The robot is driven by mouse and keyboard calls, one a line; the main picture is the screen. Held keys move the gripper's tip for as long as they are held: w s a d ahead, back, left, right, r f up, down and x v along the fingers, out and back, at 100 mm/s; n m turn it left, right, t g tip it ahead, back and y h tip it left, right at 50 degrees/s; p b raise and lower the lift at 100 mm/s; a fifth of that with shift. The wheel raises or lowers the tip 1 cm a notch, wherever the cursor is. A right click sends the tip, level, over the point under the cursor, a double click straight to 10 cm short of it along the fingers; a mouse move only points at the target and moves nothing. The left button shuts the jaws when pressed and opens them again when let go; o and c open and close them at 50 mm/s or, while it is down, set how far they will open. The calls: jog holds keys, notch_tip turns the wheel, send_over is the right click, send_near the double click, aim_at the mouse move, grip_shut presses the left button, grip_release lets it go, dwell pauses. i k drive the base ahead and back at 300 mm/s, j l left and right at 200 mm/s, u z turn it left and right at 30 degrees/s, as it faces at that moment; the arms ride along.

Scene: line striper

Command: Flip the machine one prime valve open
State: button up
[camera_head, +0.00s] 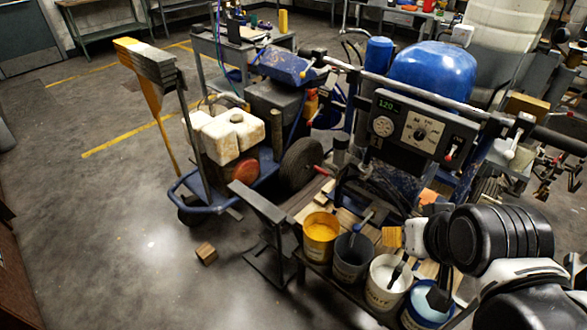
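The line striper (345,130) fills the middle and right, with a blue tank (433,68) on top. Its control panel (424,125) has a green display reading about 120, a gauge, a dial and a small red-tipped lever (449,154). A red-ended handle (322,171) shows lower, beside the black wheel. A pale lever (512,150) sits under the handlebar at right. I cannot tell which of these is the machine one prime valve, or its position. My black and white arm enters at the lower right, in front of the machine. I cannot make out gripper fingers.
A yellow paint can (320,236), a grey bucket (352,256) and a white bucket (386,281) stand on a low bench. A wooden block (206,253) lies on the floor. A second cart with a whitish tank (228,136) stands left. Open floor (100,220) lies far left.

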aim_at(322, 171)
jog(key=i+j+u, duration=0.2)
jog(key=i, duration=0.8)
jog(key=i+j+z, duration=0.2)
jog(key=j, duration=0.3)
jog(key=i+j+z, duration=0.25)
jog(key=j, duration=0.35)
jog(key=i+j+z, duration=0.2)
jog(key=j, duration=0.35)
jog(key=j+z, duration=0.2)
jog(key=j, duration=0.4)
jog(key=j+z, duration=0.2)
jog(key=j, duration=0.4)
